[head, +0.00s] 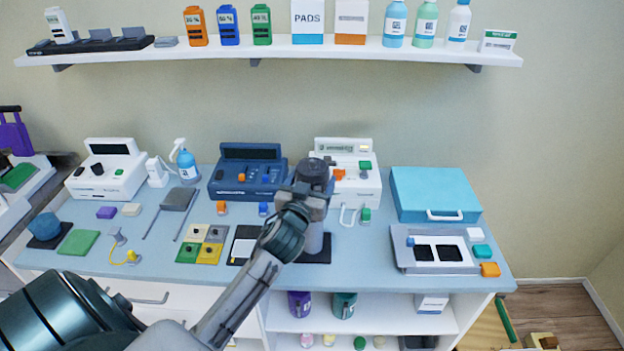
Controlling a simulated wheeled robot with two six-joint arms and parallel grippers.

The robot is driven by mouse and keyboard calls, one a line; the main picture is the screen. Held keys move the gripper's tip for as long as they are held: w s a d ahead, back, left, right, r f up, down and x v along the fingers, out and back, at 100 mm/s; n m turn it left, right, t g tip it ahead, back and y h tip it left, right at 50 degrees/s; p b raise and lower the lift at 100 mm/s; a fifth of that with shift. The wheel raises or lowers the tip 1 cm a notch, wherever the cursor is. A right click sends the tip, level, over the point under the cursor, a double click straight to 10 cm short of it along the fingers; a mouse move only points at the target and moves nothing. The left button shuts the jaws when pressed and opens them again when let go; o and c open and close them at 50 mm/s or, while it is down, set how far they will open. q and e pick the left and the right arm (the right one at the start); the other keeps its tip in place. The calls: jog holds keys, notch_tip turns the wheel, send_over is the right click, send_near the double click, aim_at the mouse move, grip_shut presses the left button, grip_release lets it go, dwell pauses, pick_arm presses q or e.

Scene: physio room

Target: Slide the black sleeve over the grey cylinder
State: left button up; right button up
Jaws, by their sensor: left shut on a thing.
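The black sleeve (312,171) is a short dark round piece, held upright in my left gripper (311,190). My left gripper is shut on it above the worktop. The grey cylinder (316,240) stands upright on a dark square base (318,256), directly below the gripper in the picture. My wrist and fingers cover the cylinder's upper part, so I cannot tell whether the sleeve is around its top or apart above it. My right gripper is not in view.
A white device (355,190) stands close behind the gripper, and a dark blue device (240,180) stands to its left. A blue case (434,190) and a grey tray (440,258) are at the right. The worktop (365,262) is clear just right of the cylinder.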

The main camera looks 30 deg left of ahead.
aim_at(309, 228)
pick_arm(q)
notch_tip(309, 228, down, 3)
jog(key=shift+w+f+b, duration=0.15)
jog(key=shift+b, duration=0.85)
notch_tip(309, 228, down, 10)
jog(key=b, duration=0.8)
jog(key=shift+r+b, duration=0.25)
jog(key=shift+b, duration=0.05)
jog(key=shift+f, duration=0.15)
jog(key=shift+f+b, duration=0.35)
jog(key=shift+b, duration=0.25)
dwell(0.4)
jog(key=o, duration=1.2)
